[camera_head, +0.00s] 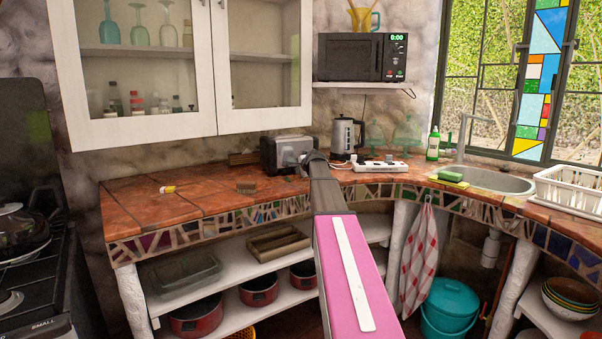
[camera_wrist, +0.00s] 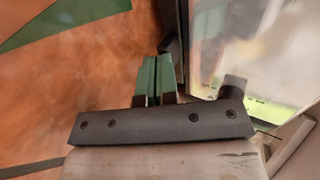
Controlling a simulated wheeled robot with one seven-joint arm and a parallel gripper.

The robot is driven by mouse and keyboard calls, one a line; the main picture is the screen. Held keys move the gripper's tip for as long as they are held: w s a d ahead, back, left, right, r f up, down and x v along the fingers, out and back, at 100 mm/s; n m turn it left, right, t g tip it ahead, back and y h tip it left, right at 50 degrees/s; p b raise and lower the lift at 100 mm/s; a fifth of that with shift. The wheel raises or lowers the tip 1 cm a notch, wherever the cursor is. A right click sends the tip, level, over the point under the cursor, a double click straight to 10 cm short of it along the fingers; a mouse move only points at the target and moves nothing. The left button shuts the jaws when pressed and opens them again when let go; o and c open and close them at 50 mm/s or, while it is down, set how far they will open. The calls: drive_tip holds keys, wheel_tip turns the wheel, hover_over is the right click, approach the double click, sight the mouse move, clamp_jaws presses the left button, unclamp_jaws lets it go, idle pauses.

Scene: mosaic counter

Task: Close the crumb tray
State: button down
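The toaster (camera_head: 269,154), dark at its ends and shiny on its side, stands on the tiled counter against the back wall. My arm reaches to it, and my gripper (camera_head: 298,158) is at its right part, largely hidden by my own wrist. In the wrist view, my gripper's green fingers (camera_wrist: 156,78) lie together with only a thin line between them, and nothing shows held. The toaster's shiny side (camera_wrist: 240,50) is close on their right, with a dark edge (camera_wrist: 172,30) just beyond the tips. I cannot make out the crumb tray or tell whether the fingers touch anything.
A kettle (camera_head: 346,138) and a white power strip (camera_head: 380,166) stand right of the toaster. The left counter is mostly clear. Cupboards (camera_head: 140,70) hang above.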

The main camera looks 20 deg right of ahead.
sight(304, 180)
drive_tip(key=shift+s, duration=0.1)
drive_tip(key=s, duration=0.4)
drive_tip(key=shift+d, duration=0.2)
drive_tip(key=v, duration=0.9)
drive_tip(key=shift+s+d+r, duration=0.15)
drive_tip(key=shift+s+r, duration=0.15)
drive_tip(key=shift+s, duration=0.1)
